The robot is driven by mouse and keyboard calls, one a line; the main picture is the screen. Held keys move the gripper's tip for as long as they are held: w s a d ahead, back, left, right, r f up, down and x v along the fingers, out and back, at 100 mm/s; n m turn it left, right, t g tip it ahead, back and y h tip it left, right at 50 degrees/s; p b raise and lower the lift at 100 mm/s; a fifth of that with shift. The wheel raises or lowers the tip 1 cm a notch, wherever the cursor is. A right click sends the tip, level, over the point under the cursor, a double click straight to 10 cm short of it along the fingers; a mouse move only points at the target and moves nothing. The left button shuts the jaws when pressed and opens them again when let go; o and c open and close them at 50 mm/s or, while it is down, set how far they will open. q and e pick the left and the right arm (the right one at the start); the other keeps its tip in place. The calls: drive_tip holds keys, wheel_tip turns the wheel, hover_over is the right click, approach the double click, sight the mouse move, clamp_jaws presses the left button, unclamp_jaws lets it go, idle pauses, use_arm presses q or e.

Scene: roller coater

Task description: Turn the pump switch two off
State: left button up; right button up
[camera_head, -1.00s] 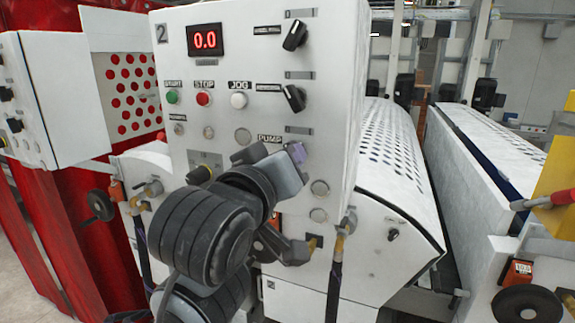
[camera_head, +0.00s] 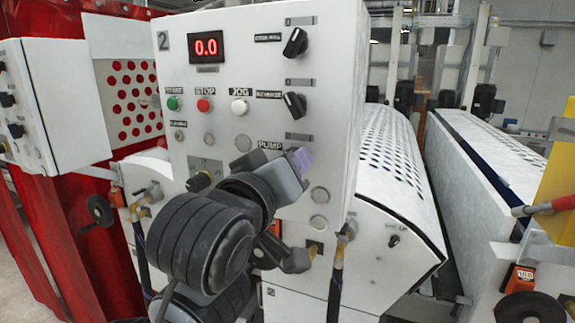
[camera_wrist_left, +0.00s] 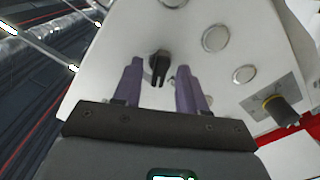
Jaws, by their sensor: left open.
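The black pump switch (camera_wrist_left: 159,64) shows in the left wrist view, on the white panel between the two purple fingertips. In the head view my left gripper hides it, below the PUMP label (camera_head: 270,145). My left gripper (camera_head: 277,161) is at the panel front, open, and one purple fingertip shows at its right. In the left wrist view the fingers of my left gripper (camera_wrist_left: 160,76) stand on either side of the knob. I cannot tell whether they touch it. My right gripper is not in view.
Above are two black knobs (camera_head: 294,42) (camera_head: 294,105), a red 0.0 display (camera_head: 206,46) and green (camera_head: 173,103), red (camera_head: 204,105) and white (camera_head: 239,107) buttons. Round metal caps (camera_head: 319,196) sit right of my gripper. A dark knob (camera_head: 199,181) sits left of it.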

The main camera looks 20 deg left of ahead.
use_arm(q)
drive_tip(key=s+b, duration=0.3)
drive_tip(key=s, duration=0.7)
drive_tip(key=shift+s, duration=0.4)
